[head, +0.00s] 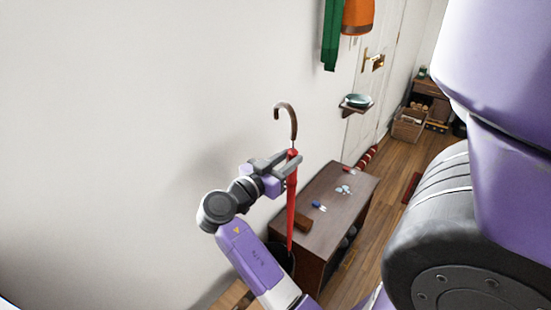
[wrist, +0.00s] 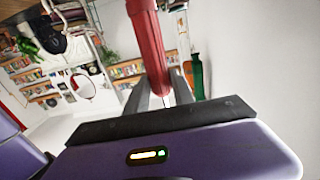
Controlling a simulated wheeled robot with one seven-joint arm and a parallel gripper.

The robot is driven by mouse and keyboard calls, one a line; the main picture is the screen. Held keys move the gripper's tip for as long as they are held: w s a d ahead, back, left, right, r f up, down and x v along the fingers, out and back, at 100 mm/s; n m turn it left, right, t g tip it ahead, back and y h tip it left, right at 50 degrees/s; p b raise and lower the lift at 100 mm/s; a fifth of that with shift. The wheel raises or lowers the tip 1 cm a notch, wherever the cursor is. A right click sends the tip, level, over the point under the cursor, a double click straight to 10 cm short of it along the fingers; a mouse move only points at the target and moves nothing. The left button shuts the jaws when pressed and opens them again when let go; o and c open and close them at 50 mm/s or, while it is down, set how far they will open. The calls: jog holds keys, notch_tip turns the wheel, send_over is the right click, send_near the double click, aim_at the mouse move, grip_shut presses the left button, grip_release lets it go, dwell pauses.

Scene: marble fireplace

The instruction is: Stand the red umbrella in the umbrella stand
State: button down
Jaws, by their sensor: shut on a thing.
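The red umbrella (head: 291,205) is furled and hangs nearly upright, with its brown hooked handle (head: 287,112) at the top. My gripper (head: 291,160) is shut on it just below the handle. In the wrist view the red shaft (wrist: 150,45) passes between the fingers of my gripper (wrist: 167,92). A dark round container (head: 283,254), which looks like the umbrella stand, is at the near left end of the bench, partly hidden by my arm. The umbrella's lower end overlaps this container in the head view; I cannot tell whether the tip is inside it or above it.
A dark wooden bench (head: 335,187) stands right beside the container, with small items on top. A wall shelf (head: 355,109) holds a bowl. A green scarf (head: 330,38) and an orange bag (head: 357,17) hang on the wall.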

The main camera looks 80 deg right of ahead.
jog(key=shift+w+f, duration=0.1)
jog(key=shift+w, duration=0.1)
jog(key=shift+f, duration=0.2)
notch_tip(320, 180, down, 42)
jog(key=b, duration=3.2)
jog(key=shift+r, duration=0.15)
